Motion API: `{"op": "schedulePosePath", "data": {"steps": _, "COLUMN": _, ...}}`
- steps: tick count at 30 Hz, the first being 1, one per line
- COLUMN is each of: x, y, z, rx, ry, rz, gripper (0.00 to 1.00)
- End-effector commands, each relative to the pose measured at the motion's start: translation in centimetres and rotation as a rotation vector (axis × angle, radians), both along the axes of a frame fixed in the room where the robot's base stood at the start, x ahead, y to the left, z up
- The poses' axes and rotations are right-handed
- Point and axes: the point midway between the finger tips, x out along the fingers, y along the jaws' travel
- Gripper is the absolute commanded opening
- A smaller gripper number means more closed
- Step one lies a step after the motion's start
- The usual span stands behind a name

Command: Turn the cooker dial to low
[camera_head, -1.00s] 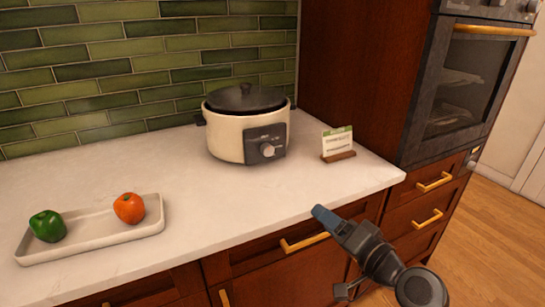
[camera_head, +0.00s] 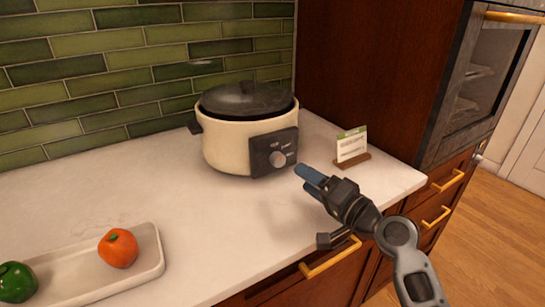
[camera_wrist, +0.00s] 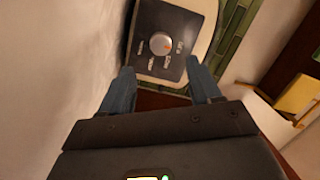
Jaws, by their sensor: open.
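The cooker (camera_head: 228,146) is a cream pot with a dark lid, standing at the back of the counter. Its dark control panel faces the front right and carries a round silver dial (camera_head: 278,158). In the wrist view the dial (camera_wrist: 160,43) sits mid-panel (camera_wrist: 150,20) with small labels around it, too small to read. My gripper (camera_head: 308,178) is just right of the panel in the head view, apart from the dial. In the wrist view its two blue fingers are spread and empty (camera_wrist: 160,88), with the dial beyond the gap between them.
A recipe card on a wooden stand (camera_head: 352,148) stands close to the right of my gripper. The counter between tray and cooker is clear.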

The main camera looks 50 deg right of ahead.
Motion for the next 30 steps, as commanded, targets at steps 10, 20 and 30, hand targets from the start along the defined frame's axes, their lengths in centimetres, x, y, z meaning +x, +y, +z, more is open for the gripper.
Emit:
{"op": "schedulePosePath", "data": {"steps": 10, "x": 3.2, "y": -0.4, "z": 0.3, "rx": 0.0, "ry": -0.001, "rz": 0.0, "gripper": 0.63}}
{"op": "schedulePosePath", "data": {"steps": 20, "x": 7.2, "y": -1.0, "z": 0.1, "rx": -0.001, "ry": 0.0, "rz": -0.001, "gripper": 0.63}}
{"op": "schedulePosePath", "data": {"steps": 30, "x": 7.7, "y": -1.0, "z": 0.0, "rx": -0.001, "ry": 0.0, "rz": 0.0, "gripper": 0.63}}
